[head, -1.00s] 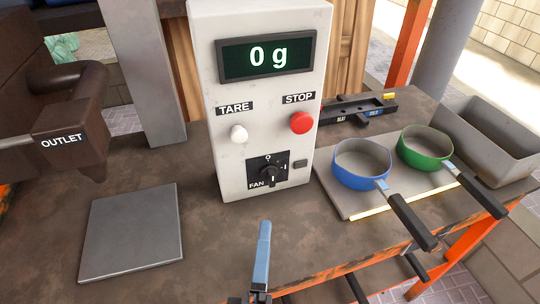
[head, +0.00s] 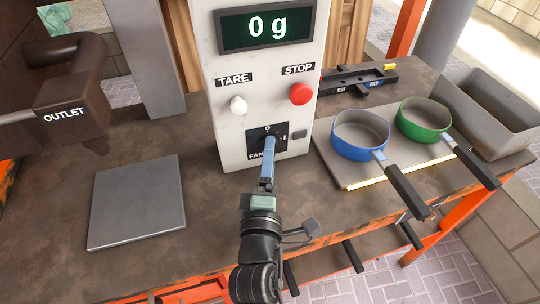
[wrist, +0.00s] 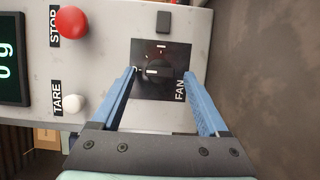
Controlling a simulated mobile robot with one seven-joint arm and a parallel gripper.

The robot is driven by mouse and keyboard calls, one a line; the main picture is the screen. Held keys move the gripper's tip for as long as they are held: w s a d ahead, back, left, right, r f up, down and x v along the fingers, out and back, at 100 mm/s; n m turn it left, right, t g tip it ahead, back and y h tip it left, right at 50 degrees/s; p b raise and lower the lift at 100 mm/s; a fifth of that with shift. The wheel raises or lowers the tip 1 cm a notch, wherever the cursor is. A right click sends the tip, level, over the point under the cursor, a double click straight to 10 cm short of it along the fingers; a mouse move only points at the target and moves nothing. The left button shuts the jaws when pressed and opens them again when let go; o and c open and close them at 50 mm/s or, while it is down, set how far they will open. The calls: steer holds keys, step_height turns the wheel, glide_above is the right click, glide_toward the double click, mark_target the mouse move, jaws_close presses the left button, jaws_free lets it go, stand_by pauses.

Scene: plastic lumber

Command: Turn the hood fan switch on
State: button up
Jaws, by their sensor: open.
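The fan switch is a black rotary knob on a black plate marked FAN, low on the front of the white control box (head: 225,135). In the wrist view the knob (wrist: 160,71) has a white line pointing at the O mark; the I mark is a quarter turn away. My gripper (head: 268,148) is open in front of the plate and hides part of the knob in the head view. In the wrist view the blue fingers of my gripper (wrist: 159,76) stand on both sides of the knob. I cannot tell whether they touch it.
Above the switch are a white TARE button (head: 238,105) and a red STOP button (head: 300,94). A small dark button (wrist: 163,22) is beside the plate. Blue pan (head: 360,146) and green pan (head: 424,134) stand right, a grey plate (head: 137,200) left.

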steer(key=shift+w, duration=0.5)
jaws_close()
